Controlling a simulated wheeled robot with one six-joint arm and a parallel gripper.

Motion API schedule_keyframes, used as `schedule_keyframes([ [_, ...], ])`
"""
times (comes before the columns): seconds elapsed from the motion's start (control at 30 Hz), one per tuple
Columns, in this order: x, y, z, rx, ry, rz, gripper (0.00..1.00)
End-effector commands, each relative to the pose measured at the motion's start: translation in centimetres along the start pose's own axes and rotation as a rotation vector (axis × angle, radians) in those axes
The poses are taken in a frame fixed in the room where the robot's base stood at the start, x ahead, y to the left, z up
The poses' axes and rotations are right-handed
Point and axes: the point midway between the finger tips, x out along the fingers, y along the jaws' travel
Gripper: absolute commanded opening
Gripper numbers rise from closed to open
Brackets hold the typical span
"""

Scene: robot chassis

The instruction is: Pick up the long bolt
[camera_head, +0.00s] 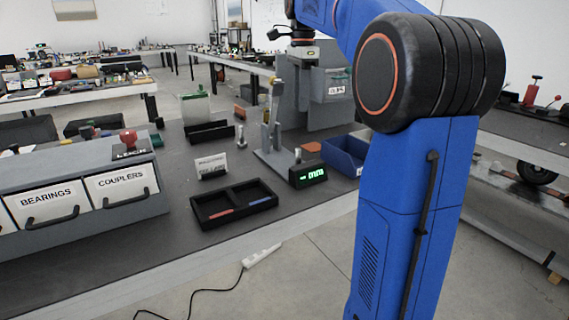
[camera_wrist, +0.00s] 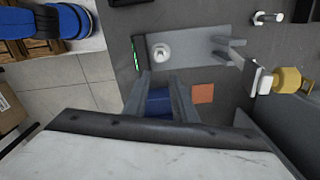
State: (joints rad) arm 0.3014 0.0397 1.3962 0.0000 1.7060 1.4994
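A small silver upright piece (camera_head: 240,135), which looks like a bolt, stands on the grey bench behind the black tray. In the wrist view a pale bolt-like piece (camera_wrist: 268,17) shows near the top right, ahead of my fingers and apart from them. I cannot tell for certain that it is the long bolt. My gripper (camera_wrist: 160,82) is open, with its two grey fingers apart and nothing between them. The blue bin (camera_wrist: 158,102) shows below and between the fingers. In the head view my fingers are not clear.
A black two-compartment tray (camera_head: 235,203) sits near the bench's front edge. A green-lit display (camera_head: 307,175), a blue bin (camera_head: 345,153) and a metal stand (camera_head: 270,140) are to its right. Drawers labelled BEARINGS and COUPLERS (camera_head: 85,190) stand left. An orange square (camera_wrist: 203,93) lies beside my fingers.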

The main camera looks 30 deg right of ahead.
Motion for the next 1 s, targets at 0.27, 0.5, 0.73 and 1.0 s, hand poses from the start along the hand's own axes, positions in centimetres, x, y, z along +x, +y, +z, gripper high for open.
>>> schedule_keyframes([
  [0.27, 4.6, 0.1, 0.0, -0.001, 0.000, 0.003, 0.25],
  [0.5, 8.8, 0.1, 0.1, -0.002, 0.000, 0.002, 0.25],
  [0.73, 11.4, 0.1, 0.1, -0.002, 0.000, 0.000, 0.25],
  [1.0, 13.5, 0.0, 0.3, -0.003, 0.000, 0.002, 0.25],
])
